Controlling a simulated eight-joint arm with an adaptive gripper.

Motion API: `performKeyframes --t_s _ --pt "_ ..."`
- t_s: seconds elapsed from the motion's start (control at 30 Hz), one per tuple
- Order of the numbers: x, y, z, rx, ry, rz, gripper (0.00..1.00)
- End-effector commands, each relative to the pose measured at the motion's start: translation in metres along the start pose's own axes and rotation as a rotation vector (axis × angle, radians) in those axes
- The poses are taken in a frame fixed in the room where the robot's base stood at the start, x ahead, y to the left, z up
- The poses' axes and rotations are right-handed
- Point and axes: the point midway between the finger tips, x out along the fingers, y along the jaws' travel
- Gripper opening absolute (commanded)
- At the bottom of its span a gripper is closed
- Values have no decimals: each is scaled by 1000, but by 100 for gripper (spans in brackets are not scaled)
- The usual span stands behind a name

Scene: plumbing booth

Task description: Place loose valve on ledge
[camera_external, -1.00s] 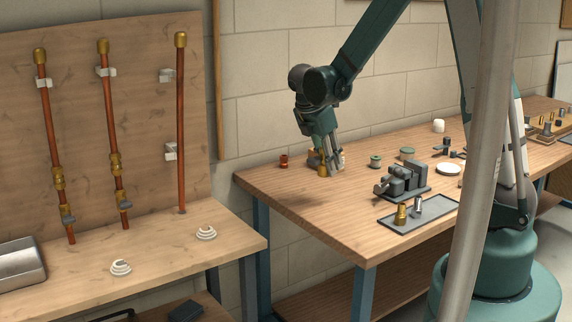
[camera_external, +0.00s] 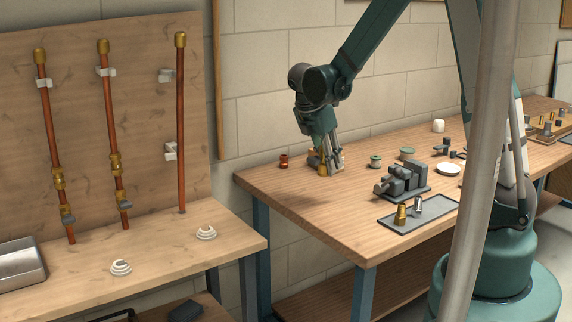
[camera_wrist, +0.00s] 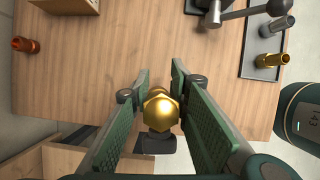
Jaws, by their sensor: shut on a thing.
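The loose valve (camera_wrist: 161,112) is a brass body with a hexagonal end and a dark grey part below it in the wrist view. It sits between the two green fingers of my gripper (camera_wrist: 160,95), which is shut on it. In the external view, my gripper (camera_external: 328,158) points down at the far left part of the workbench, and the brass valve (camera_external: 322,170) shows at its fingertips, at or very near the bench top. The fingers partly hide it. I cannot tell which surface is the ledge.
A copper fitting (camera_external: 283,161) stands left of my gripper. A vise (camera_external: 402,182) and a grey tray (camera_external: 385,220) with brass and silver fittings are to the right. A separate bench (camera_external: 180,245) with a board of copper pipes stands at left, beyond a gap.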

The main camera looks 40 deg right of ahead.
Motion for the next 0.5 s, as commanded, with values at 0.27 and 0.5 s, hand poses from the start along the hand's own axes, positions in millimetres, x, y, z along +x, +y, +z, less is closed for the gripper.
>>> performKeyframes --t_s 0.27,0.5 --pt "-7 18 -18 -48 2 18 3" --pt "-23 56 -60 -158 5 60 3"
